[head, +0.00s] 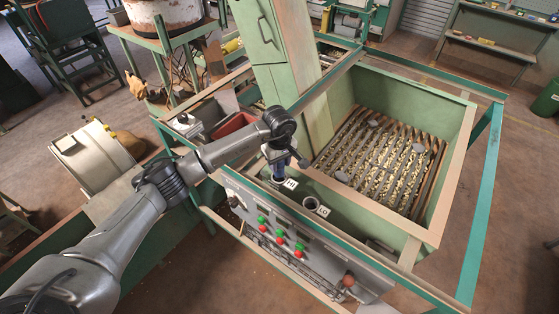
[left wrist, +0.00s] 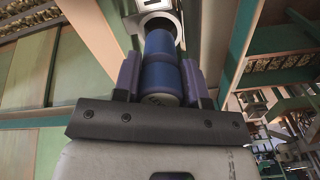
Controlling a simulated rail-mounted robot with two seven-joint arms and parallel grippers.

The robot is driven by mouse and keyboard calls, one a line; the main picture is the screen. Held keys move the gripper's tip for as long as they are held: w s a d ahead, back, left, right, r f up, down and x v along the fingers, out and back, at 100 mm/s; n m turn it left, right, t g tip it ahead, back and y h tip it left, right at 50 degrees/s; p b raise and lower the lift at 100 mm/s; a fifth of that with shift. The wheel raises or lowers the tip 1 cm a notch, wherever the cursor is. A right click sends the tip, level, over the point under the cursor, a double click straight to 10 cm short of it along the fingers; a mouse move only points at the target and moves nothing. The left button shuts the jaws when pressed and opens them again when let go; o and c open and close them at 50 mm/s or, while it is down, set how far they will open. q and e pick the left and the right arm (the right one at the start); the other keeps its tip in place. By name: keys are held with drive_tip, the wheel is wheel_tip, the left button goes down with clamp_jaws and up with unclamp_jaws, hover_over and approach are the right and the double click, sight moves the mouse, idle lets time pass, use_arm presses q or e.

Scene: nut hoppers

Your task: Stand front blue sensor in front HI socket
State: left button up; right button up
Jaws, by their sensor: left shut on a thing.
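The front blue sensor (left wrist: 161,48) is a blue cylinder between the fingers of my left gripper (left wrist: 160,80) in the left wrist view. The gripper is shut on it. In the head view the left gripper (head: 282,163) points down, and the blue sensor (head: 281,172) shows small below it, at the front HI socket beside the HI label (head: 290,184). In the left wrist view the sensor's far end overlaps the round opening of a pale socket (left wrist: 155,5). I cannot tell how far in it is. My right gripper is out of view.
The LO socket (head: 311,204) stands open to the right of the HI label. The control panel (head: 282,240) with red and green buttons is in front. A green hopper (head: 455,155) with a slatted grate lies to the right, and a tall green column (head: 275,50) rises behind.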

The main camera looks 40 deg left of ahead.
sight(279, 172)
use_arm(q)
drive_tip(key=shift+f+b, duration=0.9)
drive_tip(key=shift+f, duration=1.05)
drive_tip(key=shift+b, duration=0.4)
drive_tip(key=shift+f, duration=0.1)
drive_tip(key=shift+f+b, duration=0.5)
drive_tip(key=o, duration=0.7)
drive_tip(key=shift+r, duration=0.15)
drive_tip(key=shift+r+p, duration=1.65)
drive_tip(key=shift+r, duration=1.15)
drive_tip(key=shift+r+p, duration=1.3)
drive_tip(key=shift+r, duration=1.3)
